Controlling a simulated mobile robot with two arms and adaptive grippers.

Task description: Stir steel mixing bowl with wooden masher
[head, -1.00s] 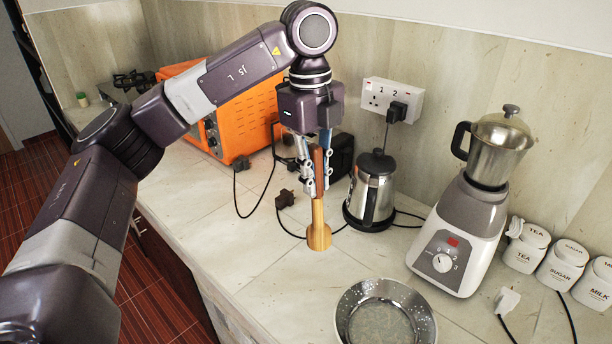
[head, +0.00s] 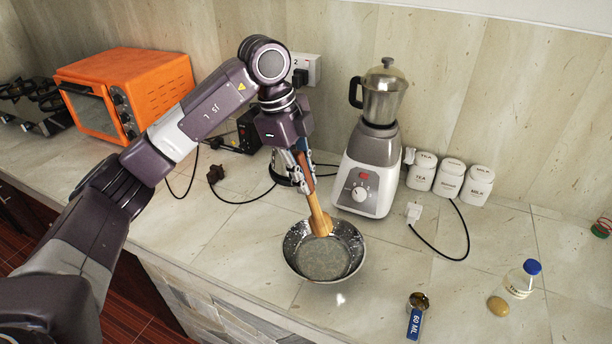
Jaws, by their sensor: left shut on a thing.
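The steel mixing bowl (head: 300,262) stands on the stone counter at the centre of the head view, with greyish contents at its bottom. My left gripper (head: 303,176) is shut on the wooden masher (head: 318,215), holding it by the handle. The masher tilts slightly, and its wide end points down over the far side of the bowl. I cannot tell whether that end touches the bowl or hangs above it. The gripper fingers hide part of the handle. My right gripper is not in view.
A blender (head: 370,160) stands behind and right of the bowl, beside several white canisters (head: 449,180). An orange oven (head: 135,90) is at left. Cables cross the counter.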

